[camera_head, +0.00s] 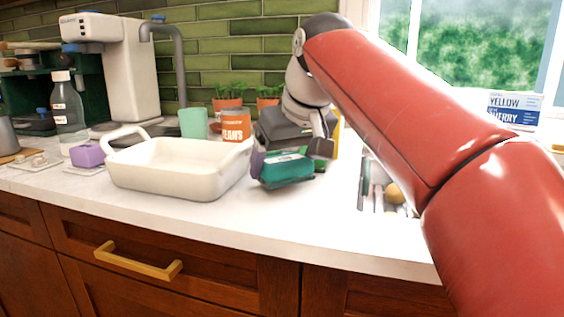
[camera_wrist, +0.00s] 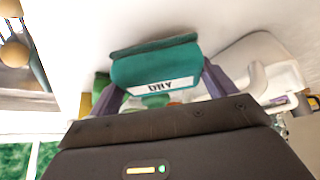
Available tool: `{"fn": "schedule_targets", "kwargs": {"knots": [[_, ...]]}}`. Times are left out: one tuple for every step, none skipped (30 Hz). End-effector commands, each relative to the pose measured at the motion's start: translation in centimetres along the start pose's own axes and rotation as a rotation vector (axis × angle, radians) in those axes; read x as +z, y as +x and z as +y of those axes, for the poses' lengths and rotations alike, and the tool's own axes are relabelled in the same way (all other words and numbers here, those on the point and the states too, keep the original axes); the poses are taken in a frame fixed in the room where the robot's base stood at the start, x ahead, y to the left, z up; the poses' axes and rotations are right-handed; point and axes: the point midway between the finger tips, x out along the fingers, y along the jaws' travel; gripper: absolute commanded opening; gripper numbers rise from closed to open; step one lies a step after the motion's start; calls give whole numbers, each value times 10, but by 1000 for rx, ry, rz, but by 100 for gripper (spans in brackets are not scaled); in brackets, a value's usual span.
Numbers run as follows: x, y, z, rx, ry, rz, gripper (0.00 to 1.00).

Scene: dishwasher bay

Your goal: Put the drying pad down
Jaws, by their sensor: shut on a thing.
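The drying pad is a teal block (camera_head: 286,170) with a paler label; in the wrist view the pad (camera_wrist: 155,65) shows a white label reading "DRY". My gripper (camera_head: 290,160) is shut on it, with one purple-grey finger on each side; the fingers also show in the wrist view (camera_wrist: 160,88). In the head view the pad is just right of the white baking dish, over the white counter (camera_head: 270,225). I cannot tell whether its underside touches the counter.
A white baking dish (camera_head: 165,183) stands close to the left of the pad. An orange can (camera_head: 236,127) and a green cup (camera_head: 193,124) stand behind it. A sink opening (camera_head: 372,195) with several items lies to the right. The counter in front is clear.

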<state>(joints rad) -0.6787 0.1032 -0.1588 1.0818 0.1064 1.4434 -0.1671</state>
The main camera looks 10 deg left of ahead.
Motion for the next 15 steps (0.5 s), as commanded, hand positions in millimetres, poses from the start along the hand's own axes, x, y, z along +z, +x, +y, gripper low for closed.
{"fn": "schedule_targets", "kwargs": {"knots": [[-10, 4, 0, 0, -1, -2, 57], [-14, 7, 0, 0, -1, -2, 57], [-4, 15, 0, 0, 0, -2, 57], [-2, 18, 0, 0, 0, -2, 57], [-2, 19, 0, 0, 0, -1, 57], [-2, 19, 0, 0, -1, 1, 57], [-2, 19, 0, 0, 0, 1, 57], [-2, 19, 0, 0, 0, 1, 57], [-2, 18, 0, 0, 0, 1, 57], [-2, 18, 0, 0, 0, 1, 57], [-2, 18, 0, 0, 0, 0, 57], [-2, 19, 0, 0, 0, 0, 57], [-2, 19, 0, 0, 0, 0, 57], [-1, 20, 0, 0, 0, 0, 57], [0, 21, 0, 0, 0, 0, 57]]}}
